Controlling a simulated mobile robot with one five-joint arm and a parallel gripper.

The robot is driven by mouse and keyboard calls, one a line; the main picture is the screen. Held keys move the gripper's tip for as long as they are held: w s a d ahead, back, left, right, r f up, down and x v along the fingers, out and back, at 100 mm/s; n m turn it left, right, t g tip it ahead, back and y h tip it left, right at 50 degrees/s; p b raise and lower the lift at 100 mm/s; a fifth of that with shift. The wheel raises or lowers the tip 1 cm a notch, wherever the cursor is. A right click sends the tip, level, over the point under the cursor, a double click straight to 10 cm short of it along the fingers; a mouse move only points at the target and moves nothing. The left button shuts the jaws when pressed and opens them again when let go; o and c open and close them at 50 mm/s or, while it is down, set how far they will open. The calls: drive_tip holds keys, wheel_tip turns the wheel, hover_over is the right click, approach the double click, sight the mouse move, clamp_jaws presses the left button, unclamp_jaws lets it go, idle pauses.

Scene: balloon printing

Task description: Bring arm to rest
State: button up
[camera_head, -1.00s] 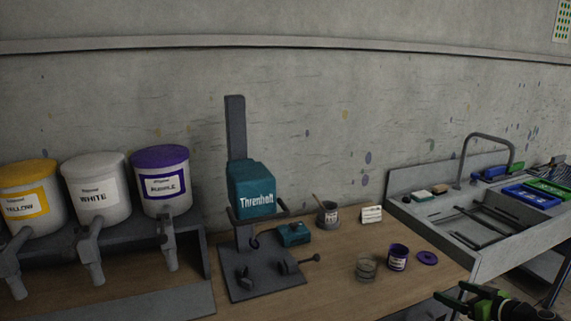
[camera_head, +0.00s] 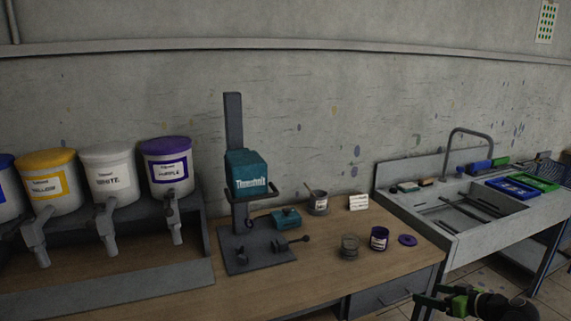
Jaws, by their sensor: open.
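My gripper (camera_head: 428,306) shows at the bottom right, dark with green parts, in front of the bench's right end and below the sink. It is open, and I see nothing between its fingers. It is apart from the bench and the things on it. The lower part of my arm is cut off by the frame's bottom edge.
Paint dispensers (camera_head: 112,170) stand at left. A sink (camera_head: 470,215) is at right. Floor tiles show at lower right.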

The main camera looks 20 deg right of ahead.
drive_tip(key=w+a+f+g+y+p, duration=0.1)
drive_tip(key=w+a+f+g, duration=0.15)
drive_tip(key=a, duration=0.45)
drive_tip(key=w+a+f+g, duration=0.1)
drive_tip(key=w+a+g, duration=0.15)
drive_tip(key=a, duration=0.45)
drive_tip(key=w+a+f+g+y+p, duration=0.1)
drive_tip(key=w+a+f+g, duration=0.1)
drive_tip(key=w+a, duration=0.35)
drive_tip(key=s+a+f+g+h+p, duration=0.1)
drive_tip(key=a+g+h, duration=0.1)
drive_tip(key=a, duration=1)
drive_tip(key=s+a+f+m+g+h+p, duration=0.1)
drive_tip(key=s+a+g+h, duration=0.1)
drive_tip(key=a, duration=0.9)
drive_tip(key=shift+a+f+g+h, duration=0.3)
drive_tip(key=shift+a+f+g, duration=0.1)
drive_tip(key=shift+g, duration=0.2)
